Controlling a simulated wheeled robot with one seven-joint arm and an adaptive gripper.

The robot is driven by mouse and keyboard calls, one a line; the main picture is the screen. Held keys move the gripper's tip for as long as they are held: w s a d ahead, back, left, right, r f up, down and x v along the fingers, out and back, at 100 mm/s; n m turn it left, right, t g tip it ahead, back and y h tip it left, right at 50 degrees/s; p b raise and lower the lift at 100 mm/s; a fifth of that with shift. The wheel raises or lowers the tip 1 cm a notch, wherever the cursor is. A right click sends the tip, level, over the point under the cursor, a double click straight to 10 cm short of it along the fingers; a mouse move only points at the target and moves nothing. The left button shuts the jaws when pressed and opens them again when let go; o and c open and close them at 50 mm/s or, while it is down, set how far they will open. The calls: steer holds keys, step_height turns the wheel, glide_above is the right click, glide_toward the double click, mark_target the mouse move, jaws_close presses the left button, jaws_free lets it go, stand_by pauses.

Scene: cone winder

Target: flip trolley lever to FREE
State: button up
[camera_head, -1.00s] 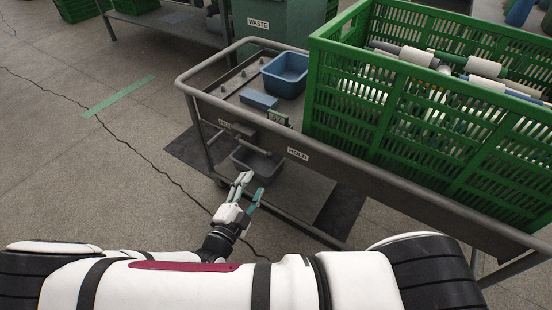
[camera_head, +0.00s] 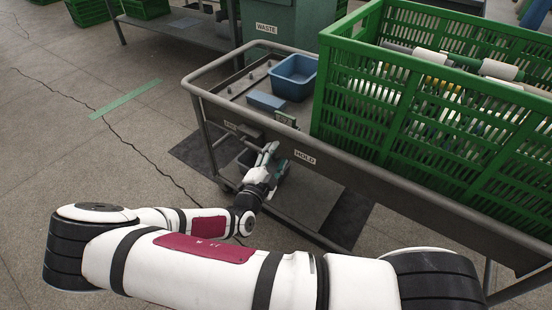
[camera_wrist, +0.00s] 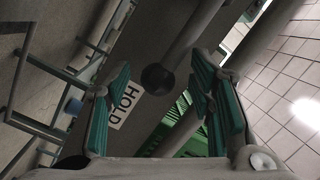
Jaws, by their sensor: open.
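The trolley (camera_head: 355,175) has a plate marked HOLD (camera_head: 305,157) on its long side rail and a second, partly readable plate, apparently FREE (camera_head: 230,125), further left. A dark lever part (camera_head: 251,132) shows on the rail between the plates. In the wrist view, a grey rod with a dark round knob (camera_wrist: 158,77) shows between my gripper's fingers, with the HOLD plate (camera_wrist: 122,103) behind to its left. My gripper (camera_head: 272,156) is open at the rail, just left of the HOLD plate. Its two teal fingers (camera_wrist: 162,65) are apart. Contact with the knob cannot be told.
A large green crate (camera_head: 415,137) of bobbins stands on the trolley's right part. A blue bin (camera_head: 293,78) and blue block (camera_head: 265,101) sit on its left part. A green WASTE container (camera_head: 290,35) stands behind. The floor to the left is open.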

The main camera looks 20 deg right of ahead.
steer(key=shift+w, duration=0.1)
jaws_close()
steer(key=shift+f, duration=0.15)
